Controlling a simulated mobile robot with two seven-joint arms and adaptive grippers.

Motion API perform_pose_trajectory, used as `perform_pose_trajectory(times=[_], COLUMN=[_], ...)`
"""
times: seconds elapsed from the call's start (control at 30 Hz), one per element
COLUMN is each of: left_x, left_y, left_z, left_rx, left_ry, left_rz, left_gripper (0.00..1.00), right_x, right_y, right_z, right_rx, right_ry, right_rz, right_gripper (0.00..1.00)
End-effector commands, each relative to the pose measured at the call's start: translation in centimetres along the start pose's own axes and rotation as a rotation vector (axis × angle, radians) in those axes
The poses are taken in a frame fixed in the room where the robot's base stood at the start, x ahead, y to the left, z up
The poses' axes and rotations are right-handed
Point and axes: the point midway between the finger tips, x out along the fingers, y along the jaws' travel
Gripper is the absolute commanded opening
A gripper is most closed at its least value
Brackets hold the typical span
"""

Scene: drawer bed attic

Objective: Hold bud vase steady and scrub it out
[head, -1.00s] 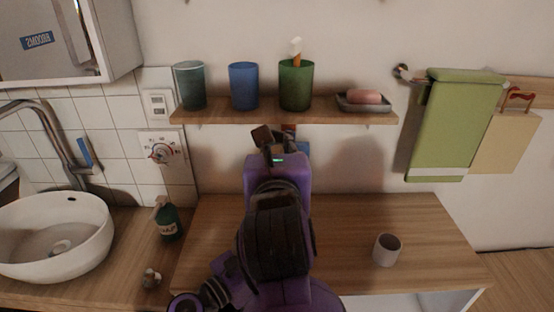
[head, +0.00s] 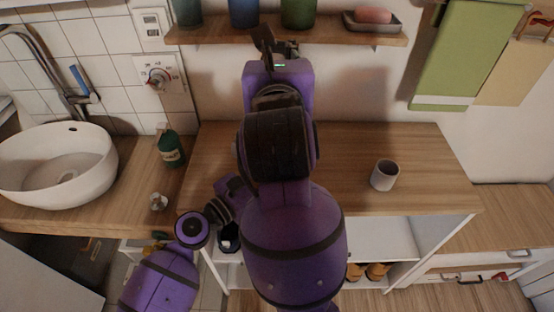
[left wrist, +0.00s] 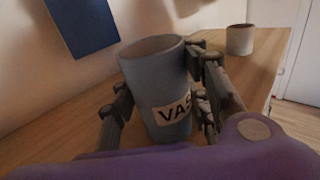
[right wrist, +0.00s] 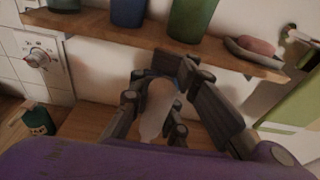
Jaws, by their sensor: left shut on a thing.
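The bud vase (left wrist: 150,75), a grey-blue cup shape with a partly hidden label reading "VAS", is in the left wrist view. My left gripper (left wrist: 165,100) is shut on it, fingers on both sides. The vase's mouth faces up, slightly tilted. In the head view my right arm covers the vase and left gripper. My right gripper (head: 270,45) is up by the shelf's front edge. In the right wrist view a pale, blurred, elongated thing (right wrist: 158,110) shows between the fingers of the right gripper (right wrist: 168,75); whether they grip it is unclear.
A wall shelf (head: 340,36) holds several cups and a soap dish (head: 372,22). A small grey mug (head: 385,176) stands on the counter (head: 420,150) to the right. A washbasin (head: 60,165) and green soap bottle (head: 170,147) are left. The counter around the mug is clear.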

Motion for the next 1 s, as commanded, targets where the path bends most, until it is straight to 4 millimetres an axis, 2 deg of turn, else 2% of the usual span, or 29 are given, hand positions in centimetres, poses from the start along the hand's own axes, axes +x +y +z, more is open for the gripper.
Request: perform_pose_trajectory(times=[0.13,0.17,0.3,0.67,0.77,1.0], left_x=[0.0,0.0,0.0,-0.3,-1.2,-6.1], left_y=[0.0,0.0,0.0,0.0,0.0,0.0], left_z=[0.0,0.0,0.0,-0.1,-0.1,-0.1], left_rx=[0.0,0.0,0.0,0.0,-0.001,-0.001], left_ry=[0.001,0.001,0.0,0.001,0.002,0.004], left_rz=[0.0,0.0,0.0,0.0,0.001,0.002], left_gripper=[0.11,0.45,0.63,0.64,0.64,0.64], right_x=[0.0,0.0,0.0,0.0,0.0,0.0], right_y=[0.0,0.0,0.0,0.0,0.0,0.0], right_z=[0.0,0.0,0.0,0.0,0.0,0.0], right_rx=[0.0,0.0,0.0,0.0,0.0,0.0], right_ry=[0.0,0.0,0.0,0.0,0.0,0.0], right_rz=[0.0,0.0,0.0,0.0,0.0,0.0], right_gripper=[0.0,0.0,0.0,0.0,0.0,0.0])
